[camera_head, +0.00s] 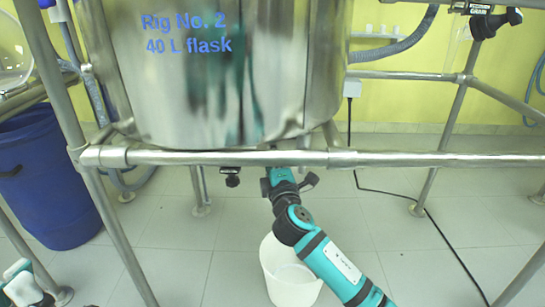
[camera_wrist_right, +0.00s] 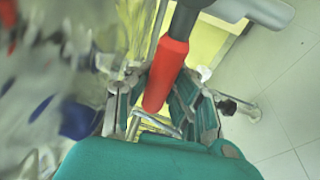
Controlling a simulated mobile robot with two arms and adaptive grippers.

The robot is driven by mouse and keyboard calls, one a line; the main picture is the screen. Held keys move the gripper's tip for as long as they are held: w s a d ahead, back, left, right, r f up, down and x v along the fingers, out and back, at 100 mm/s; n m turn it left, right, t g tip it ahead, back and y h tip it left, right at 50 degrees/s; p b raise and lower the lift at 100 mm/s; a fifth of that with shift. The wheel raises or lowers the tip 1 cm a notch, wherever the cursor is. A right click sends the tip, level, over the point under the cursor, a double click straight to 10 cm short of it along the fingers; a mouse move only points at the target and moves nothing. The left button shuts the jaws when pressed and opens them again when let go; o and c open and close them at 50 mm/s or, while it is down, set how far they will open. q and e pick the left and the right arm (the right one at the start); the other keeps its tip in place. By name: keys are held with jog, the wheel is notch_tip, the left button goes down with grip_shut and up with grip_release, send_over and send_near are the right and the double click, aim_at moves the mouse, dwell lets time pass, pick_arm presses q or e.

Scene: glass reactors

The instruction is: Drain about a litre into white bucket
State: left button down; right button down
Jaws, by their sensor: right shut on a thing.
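A steel vessel (camera_head: 215,75) marked "Rig No. 2 40 L flask" stands in a pipe frame. The white bucket (camera_head: 289,280) is on the floor below it, partly hidden by my right arm. My right arm reaches up over the bucket to just under the vessel. In the right wrist view my right gripper (camera_wrist_right: 160,97) is shut on a red handle (camera_wrist_right: 167,72), which lies between its fingers. The outlet is not clearly visible, and I see no liquid stream. A teal and white part at the lower left edge looks like my left arm; its gripper does not show.
A horizontal frame bar (camera_head: 240,158) crosses in front of the vessel's base, above the bucket. A blue barrel (camera_head: 45,185) stands at the left. A black cable (camera_head: 420,208) runs over the tiled floor at the right, where the floor is otherwise largely free.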

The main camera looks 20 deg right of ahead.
jog(key=c, duration=1.1)
grip_release()
jog(key=shift+s, duration=0.15)
jog(key=s+f, duration=0.1)
jog(key=s, duration=1)
jog(key=shift+s+a+f, duration=0.3)
jog(key=shift+a+f, duration=0.1)
jog(key=shift+a, duration=0.1)
